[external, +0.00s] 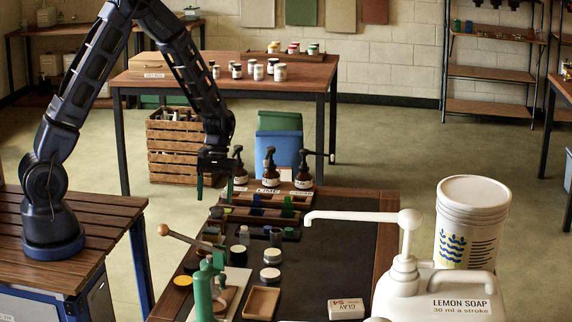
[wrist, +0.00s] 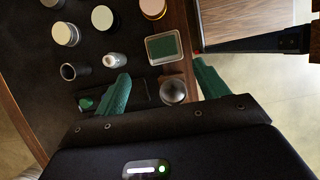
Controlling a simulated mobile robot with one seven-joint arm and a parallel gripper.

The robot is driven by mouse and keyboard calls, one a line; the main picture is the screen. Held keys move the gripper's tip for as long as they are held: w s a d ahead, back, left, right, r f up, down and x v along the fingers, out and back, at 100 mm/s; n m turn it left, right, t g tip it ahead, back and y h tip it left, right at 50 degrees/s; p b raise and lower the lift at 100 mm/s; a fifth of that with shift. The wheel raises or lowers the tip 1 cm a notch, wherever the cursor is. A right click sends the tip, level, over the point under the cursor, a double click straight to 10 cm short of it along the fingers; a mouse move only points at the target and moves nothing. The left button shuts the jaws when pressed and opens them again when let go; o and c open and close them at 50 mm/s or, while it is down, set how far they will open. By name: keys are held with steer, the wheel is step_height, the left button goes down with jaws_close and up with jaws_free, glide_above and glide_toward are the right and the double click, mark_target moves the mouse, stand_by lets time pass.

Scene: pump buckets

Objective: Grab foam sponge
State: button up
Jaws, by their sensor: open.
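I cannot pick out the foam sponge for certain. A green rectangular pad with a pale rim (wrist: 164,47) lies near the table's edge in the wrist view and may be it. My gripper (wrist: 163,86) is open and empty, its two green fingers spread wide. The pad lies beyond the fingertips in the picture, apart from them. A shiny round object (wrist: 173,90) shows between the fingers. In the external view my gripper (external: 212,188) hangs above the left side of the dark-topped table, with its fingers pointing down.
A white bottle (wrist: 113,60), a dark cup (wrist: 70,70) and pale-lidded jars (wrist: 66,33) stand close by. Brown pump bottles (external: 270,168) stand at the table's far end. A white soap pump (external: 405,265) reaches its spout over the table. The dark middle (external: 335,250) is mostly clear.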

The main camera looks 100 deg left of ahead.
mark_target(212, 228)
steer(key=x, duration=1.1)
steer(key=shift+s+a+f, duration=0.2)
steer(key=shift+s, duration=0.05)
steer(key=c, duration=1)
